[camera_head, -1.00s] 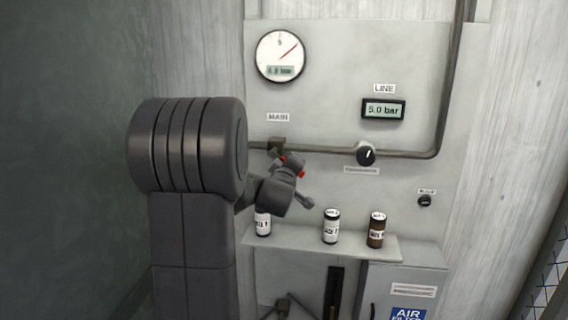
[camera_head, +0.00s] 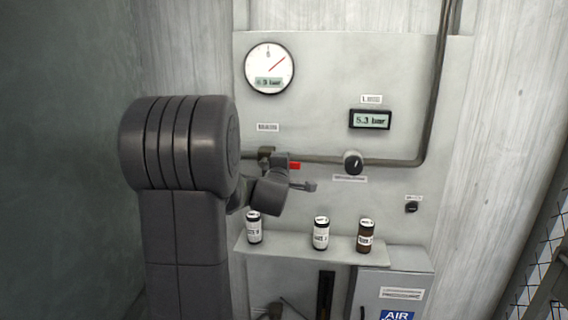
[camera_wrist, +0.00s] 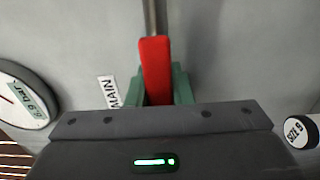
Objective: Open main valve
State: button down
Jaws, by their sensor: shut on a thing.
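The main valve's red lever (camera_wrist: 154,60) stands between the two green finger pads of my gripper (camera_wrist: 158,88) in the wrist view. My gripper is shut on the lever. The lever lies in line with the pipe behind it. In the head view a red bit of the lever (camera_head: 295,166) shows beside my gripper (camera_head: 282,166), just right of the valve body (camera_head: 265,154). The rest of the lever is hidden by my gripper. The MAIN label (camera_head: 267,127) is above the valve; it also shows in the wrist view (camera_wrist: 109,91).
A round gauge (camera_head: 269,68) hangs above the valve. The line display (camera_head: 370,119) appears to read 5.3 bar. A black knob (camera_head: 353,162) is right of the valve. Several bottles, including a brown one (camera_head: 365,236), stand on the shelf (camera_head: 300,250) below my gripper.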

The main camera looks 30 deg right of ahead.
dwell(0.4)
jog(key=c, duration=1.3)
grip_release()
jog(key=b+v, duration=0.3)
jog(key=v, duration=1)
jog(key=shift+s+a, duration=0.3)
jog(key=p+x, duration=0.3)
jog(key=x, duration=1.1)
